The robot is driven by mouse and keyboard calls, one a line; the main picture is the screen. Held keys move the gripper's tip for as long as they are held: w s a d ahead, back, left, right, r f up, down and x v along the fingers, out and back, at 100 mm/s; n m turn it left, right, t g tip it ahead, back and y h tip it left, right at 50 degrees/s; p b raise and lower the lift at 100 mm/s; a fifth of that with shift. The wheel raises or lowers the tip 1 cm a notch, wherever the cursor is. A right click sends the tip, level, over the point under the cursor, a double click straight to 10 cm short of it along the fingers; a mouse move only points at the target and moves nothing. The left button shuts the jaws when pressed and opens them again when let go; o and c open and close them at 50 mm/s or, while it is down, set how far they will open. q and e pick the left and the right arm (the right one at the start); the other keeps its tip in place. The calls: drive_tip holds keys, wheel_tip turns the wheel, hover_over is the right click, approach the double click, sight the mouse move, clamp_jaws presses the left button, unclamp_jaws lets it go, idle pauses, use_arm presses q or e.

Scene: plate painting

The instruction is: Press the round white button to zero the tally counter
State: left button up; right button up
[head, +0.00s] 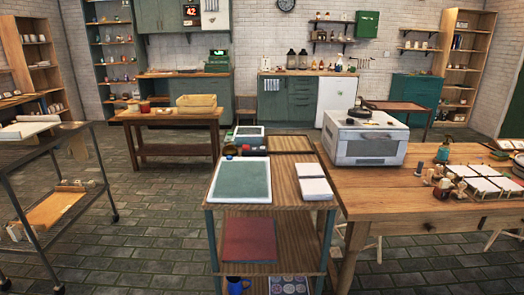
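A small dark display (191,10) shows the red digits 42. It is at the top of the head view, in front of the green wall cupboards, and looks like the tally counter. A round white button cannot be made out at this distance. Neither of my grippers is in the head view.
A wooden cart (237,200) stands close in front, beside a workbench (385,190) carrying a white oven-like box (364,145). A low wooden table (160,148) and a green register (218,62) on the back counter lie beyond. Stone floor (125,240) is clear at left centre.

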drive_tip(key=shift+s, duration=0.4)
drive_tip(key=shift+c, duration=0.3)
